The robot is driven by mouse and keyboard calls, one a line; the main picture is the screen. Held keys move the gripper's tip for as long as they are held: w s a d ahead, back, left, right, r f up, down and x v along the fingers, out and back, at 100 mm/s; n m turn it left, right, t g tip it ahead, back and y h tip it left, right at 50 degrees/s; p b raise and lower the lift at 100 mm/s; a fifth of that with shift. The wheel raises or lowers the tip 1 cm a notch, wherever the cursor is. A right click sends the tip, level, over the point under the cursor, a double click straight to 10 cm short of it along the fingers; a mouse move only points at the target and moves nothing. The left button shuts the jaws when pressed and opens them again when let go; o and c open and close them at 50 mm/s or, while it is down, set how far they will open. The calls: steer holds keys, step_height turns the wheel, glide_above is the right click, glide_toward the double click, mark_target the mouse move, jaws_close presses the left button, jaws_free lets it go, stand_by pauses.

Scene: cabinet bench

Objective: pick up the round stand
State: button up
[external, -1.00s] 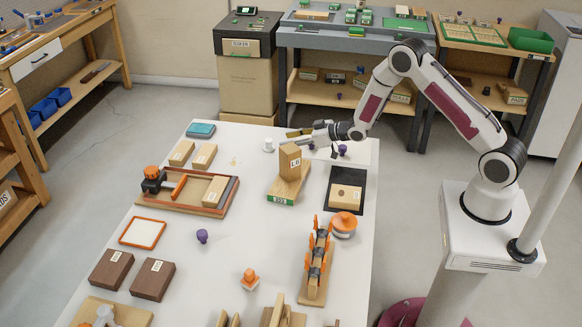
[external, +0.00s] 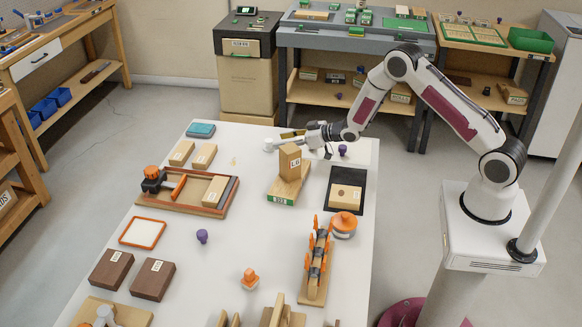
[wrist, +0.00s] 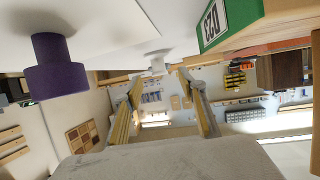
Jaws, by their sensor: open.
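A small white round piece, which I take to be the round stand (external: 268,145), is on the far part of the white table. My gripper (external: 281,143) reaches in low from the right, with its fingertips close to the stand. In the wrist view my gripper (wrist: 160,82) is open, with its two fingers apart. The white stand (wrist: 155,61) shows between and just beyond the fingertips. I cannot tell whether a finger touches it.
A tall wooden block on a green-edged base (external: 289,190) stands just in front of my gripper. A purple knob-like piece (external: 343,150) stands to the right, near my wrist; it also looms in the wrist view (wrist: 55,80). The table left of the stand is fairly clear.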

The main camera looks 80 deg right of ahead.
mark_target(273, 148)
steer(key=shift+w, duration=0.1)
steer(key=shift+x, duration=2.5)
steer(key=shift+d, duration=0.1)
steer(key=c, duration=0.9)
